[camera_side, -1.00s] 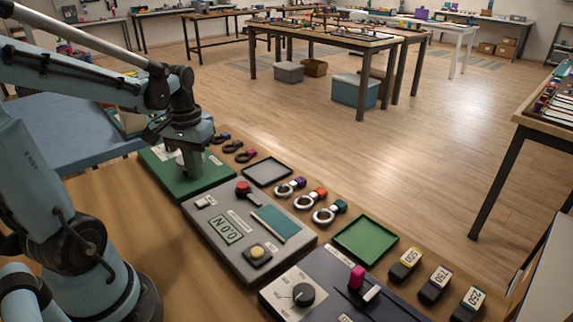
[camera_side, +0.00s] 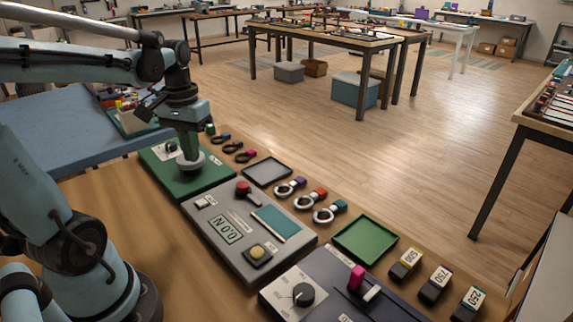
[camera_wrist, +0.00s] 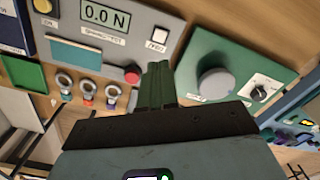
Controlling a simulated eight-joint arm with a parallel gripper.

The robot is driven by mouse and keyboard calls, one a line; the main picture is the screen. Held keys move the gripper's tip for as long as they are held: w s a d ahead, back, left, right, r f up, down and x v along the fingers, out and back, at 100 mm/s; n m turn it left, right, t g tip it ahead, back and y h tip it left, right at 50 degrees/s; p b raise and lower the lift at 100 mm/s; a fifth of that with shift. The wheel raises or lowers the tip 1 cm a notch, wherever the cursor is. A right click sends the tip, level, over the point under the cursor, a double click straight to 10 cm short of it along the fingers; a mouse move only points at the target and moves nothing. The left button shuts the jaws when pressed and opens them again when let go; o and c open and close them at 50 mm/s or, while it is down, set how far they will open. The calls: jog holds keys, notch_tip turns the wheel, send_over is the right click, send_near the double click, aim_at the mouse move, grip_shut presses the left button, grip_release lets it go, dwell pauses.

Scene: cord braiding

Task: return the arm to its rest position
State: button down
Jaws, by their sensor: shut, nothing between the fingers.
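My gripper (camera_side: 191,148) points down above the green box (camera_side: 216,178) in the side view. In the wrist view my gripper (camera_wrist: 158,70) has its two greenish fingers pressed together with nothing between them. A round grey knob (camera_side: 190,164) stands on the green box, just below the fingers in the side view. In the wrist view the knob (camera_wrist: 215,84) lies to the right of the fingertips, apart from them in the picture. The exact height gap between fingers and knob is hard to tell.
A grey force panel (camera_side: 225,232) reads 0.0 N beside the green box. Several hooks and rings (camera_side: 291,187), a grey tray (camera_side: 267,171) and a green tray (camera_side: 365,240) lie along the table edge. A dark panel (camera_side: 330,292) with a dial sits in front.

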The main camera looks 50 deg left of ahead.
jog(key=shift+d, duration=0.1)
jog(key=w+d+m+t, duration=0.1)
jog(key=d+m+t, duration=0.2)
jog(key=d, duration=0.4)
jog(key=w+d+f+m+t, duration=0.1)
jog(key=w+d+m+t, duration=0.1)
jog(key=d, duration=0.6)
jog(key=shift+w+d+m+t, duration=0.25)
jog(key=shift+m+t, duration=0.25)
jog(key=shift+t, duration=0.6)
